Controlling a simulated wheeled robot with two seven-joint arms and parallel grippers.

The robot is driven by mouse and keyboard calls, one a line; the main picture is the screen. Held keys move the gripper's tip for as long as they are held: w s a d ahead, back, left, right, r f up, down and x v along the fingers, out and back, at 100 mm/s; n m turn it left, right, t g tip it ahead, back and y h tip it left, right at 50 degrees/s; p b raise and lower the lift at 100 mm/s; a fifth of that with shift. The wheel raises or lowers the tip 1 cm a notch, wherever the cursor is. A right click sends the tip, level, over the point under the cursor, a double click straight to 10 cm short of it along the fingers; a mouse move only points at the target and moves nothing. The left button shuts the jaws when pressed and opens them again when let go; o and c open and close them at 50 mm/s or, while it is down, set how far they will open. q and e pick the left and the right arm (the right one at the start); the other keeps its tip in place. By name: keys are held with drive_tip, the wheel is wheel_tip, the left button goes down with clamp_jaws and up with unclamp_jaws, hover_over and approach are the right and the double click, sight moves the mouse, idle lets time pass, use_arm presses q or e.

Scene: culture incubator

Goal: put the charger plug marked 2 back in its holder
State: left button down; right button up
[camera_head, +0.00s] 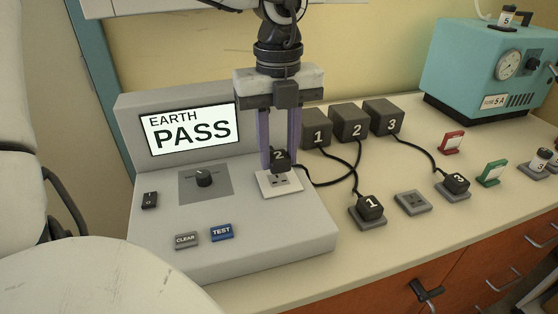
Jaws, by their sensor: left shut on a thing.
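The plug marked 2 (279,158) is a small dark block with a cord. It is at the white test socket (279,184) on the grey tester; I cannot tell whether it is fully seated. My left gripper (280,150) comes down from above and is shut on this plug. An empty grey holder (413,202) stands on the bench between the holder with plug 1 (371,207) and the holder with plug 3 (455,183). The charger box marked 2 (350,122) stands behind, between boxes 1 (316,128) and 3 (382,117). My right gripper is not in view.
The tester screen (188,128) reads EARTH PASS. A knob (204,178), a CLEAR button (187,240) and a blue TEST button (221,232) are on its panel. Black cords cross the bench. A red card (452,142), a green card (491,174) and a teal machine (490,70) stand right.

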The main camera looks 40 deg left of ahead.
sight(279, 155)
use_arm(q)
drive_tip(key=shift+r+p, duration=0.75)
drive_tip(key=shift+r, duration=0.85)
